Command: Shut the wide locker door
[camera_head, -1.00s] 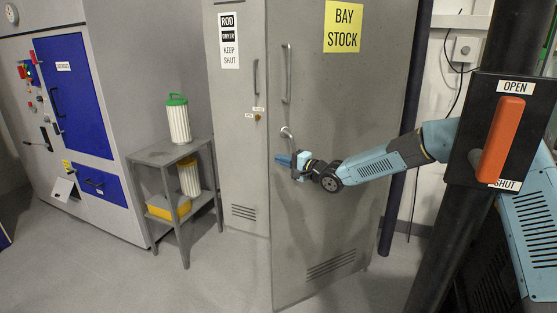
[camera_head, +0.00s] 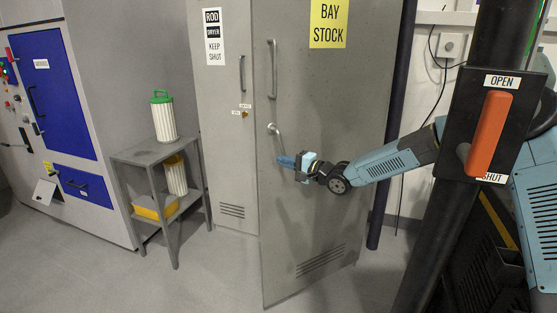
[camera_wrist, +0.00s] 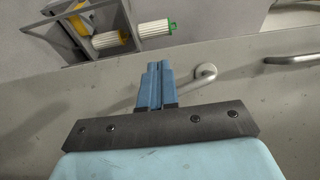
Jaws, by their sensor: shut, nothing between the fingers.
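The wide locker door (camera_head: 318,210) is grey with a yellow BAY STOCK sign. It stands open toward me, its left edge forward of the narrow locker beside it. It has a long bar handle (camera_head: 272,70) and a small lever handle (camera_head: 274,130) near that left edge. My gripper (camera_head: 279,161) is shut and empty, just below the lever in the head view. In the wrist view, its blue fingertips (camera_wrist: 158,68) are in front of the door face, beside the lever (camera_wrist: 206,71).
The narrow locker (camera_head: 222,150) with a KEEP SHUT sign is left of the door. A grey stand (camera_head: 146,152) with canisters is farther left. A black box (camera_head: 456,110) with an orange lever stands at the right. The floor before the door is clear.

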